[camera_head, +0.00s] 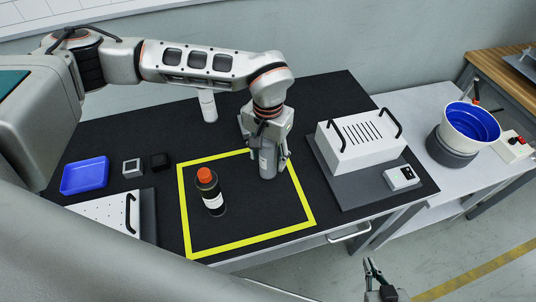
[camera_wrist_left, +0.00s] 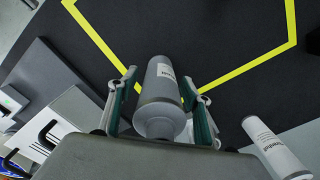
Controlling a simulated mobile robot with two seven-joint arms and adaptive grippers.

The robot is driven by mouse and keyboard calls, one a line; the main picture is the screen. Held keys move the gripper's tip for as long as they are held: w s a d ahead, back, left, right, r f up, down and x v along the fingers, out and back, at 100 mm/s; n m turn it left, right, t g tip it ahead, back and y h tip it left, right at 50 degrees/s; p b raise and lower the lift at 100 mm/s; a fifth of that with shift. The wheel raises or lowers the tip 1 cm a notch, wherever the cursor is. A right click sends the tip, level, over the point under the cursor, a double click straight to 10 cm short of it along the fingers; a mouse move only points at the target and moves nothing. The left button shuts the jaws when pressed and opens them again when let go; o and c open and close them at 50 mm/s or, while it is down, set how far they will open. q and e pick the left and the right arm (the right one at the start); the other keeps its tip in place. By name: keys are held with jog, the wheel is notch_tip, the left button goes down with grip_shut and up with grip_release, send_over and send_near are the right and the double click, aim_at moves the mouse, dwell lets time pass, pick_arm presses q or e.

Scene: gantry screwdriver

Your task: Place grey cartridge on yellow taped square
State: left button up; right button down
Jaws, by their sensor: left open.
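The grey cartridge (camera_head: 267,163) is upright inside the yellow taped square (camera_head: 246,242), near its far right corner, and seems to stand on the black table top. My left gripper (camera_head: 270,158) is around it, with its fingers open on either side. The left wrist view shows the cartridge (camera_wrist_left: 160,92) between the two fingers (camera_wrist_left: 160,105), with its label partly visible. My right gripper (camera_head: 372,272) is at the bottom edge of the head view, away from the table; its opening is unclear.
A black bottle with a red cap (camera_head: 210,192) stands inside the square. Another pale cartridge (camera_head: 207,106) stands beyond it. A blue tray (camera_head: 84,175) and two small blocks (camera_head: 132,168) lie left. A white handled box (camera_head: 358,142) stands right. The square's front right is clear.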

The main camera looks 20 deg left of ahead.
pick_arm(q)
notch_tip(320, 180, up, 12)
jog(key=shift+r, duration=0.15)
dwell(0.4)
dwell(0.4)
